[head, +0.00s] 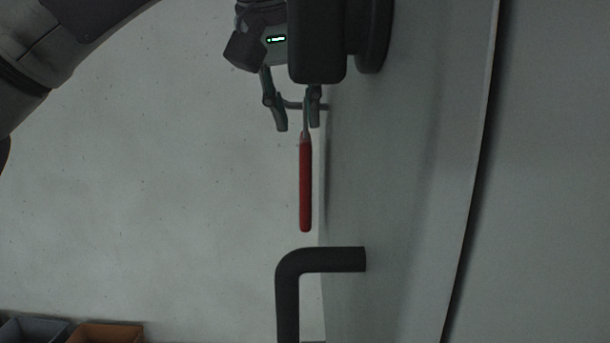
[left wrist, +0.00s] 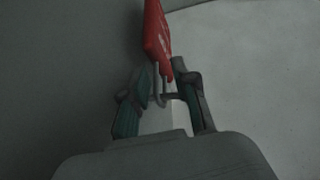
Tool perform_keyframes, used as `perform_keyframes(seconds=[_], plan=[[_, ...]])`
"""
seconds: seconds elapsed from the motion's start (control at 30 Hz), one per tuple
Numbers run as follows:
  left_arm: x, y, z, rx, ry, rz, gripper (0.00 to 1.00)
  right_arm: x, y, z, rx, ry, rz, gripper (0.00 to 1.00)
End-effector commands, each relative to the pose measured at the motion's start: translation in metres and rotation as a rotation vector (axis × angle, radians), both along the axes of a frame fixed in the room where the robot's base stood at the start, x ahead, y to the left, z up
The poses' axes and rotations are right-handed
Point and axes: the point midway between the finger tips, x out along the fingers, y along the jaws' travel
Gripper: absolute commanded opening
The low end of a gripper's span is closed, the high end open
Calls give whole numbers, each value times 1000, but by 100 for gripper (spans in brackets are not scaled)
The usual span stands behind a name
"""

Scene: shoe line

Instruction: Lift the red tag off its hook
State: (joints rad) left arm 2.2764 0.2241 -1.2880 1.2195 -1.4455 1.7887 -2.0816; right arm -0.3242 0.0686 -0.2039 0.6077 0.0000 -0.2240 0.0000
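The red tag (head: 305,185) hangs edge-on below a thin grey hook (head: 293,104) that sticks out from the grey panel. It also shows in the left wrist view (left wrist: 157,38), just beyond the fingertips, with its thin loop (left wrist: 157,85) between the fingers. My left gripper (head: 295,115) is open, with one finger on each side of the hook and the tag's loop in the head view. I see clear space between the left finger and the loop; whether the right finger touches it I cannot tell. My right gripper is not in view.
A dark bent handle (head: 288,300) stands out from the panel (head: 410,200) below the tag. A dark block (head: 318,45) with a round disc sits close beside my left gripper. A grey crate (head: 35,326) and an orange crate (head: 108,332) are at the lower left.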

Motion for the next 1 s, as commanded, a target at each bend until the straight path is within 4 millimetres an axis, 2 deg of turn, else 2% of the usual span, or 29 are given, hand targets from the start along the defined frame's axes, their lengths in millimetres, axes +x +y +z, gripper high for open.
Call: perform_keyframes(seconds=[0.17,0.33,0.5,0.77,0.93,1.0], plan=[[6,-2,-9,0,2,1,29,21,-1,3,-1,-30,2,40],[20,-5,-27,1,4,0,29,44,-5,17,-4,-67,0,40],[31,-9,-45,-2,2,1,29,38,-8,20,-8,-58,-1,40],[33,-9,-50,-2,0,0,29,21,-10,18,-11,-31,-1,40],[33,-10,-50,-2,1,0,4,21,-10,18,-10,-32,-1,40],[33,-9,-49,-2,1,0,0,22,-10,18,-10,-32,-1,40]])
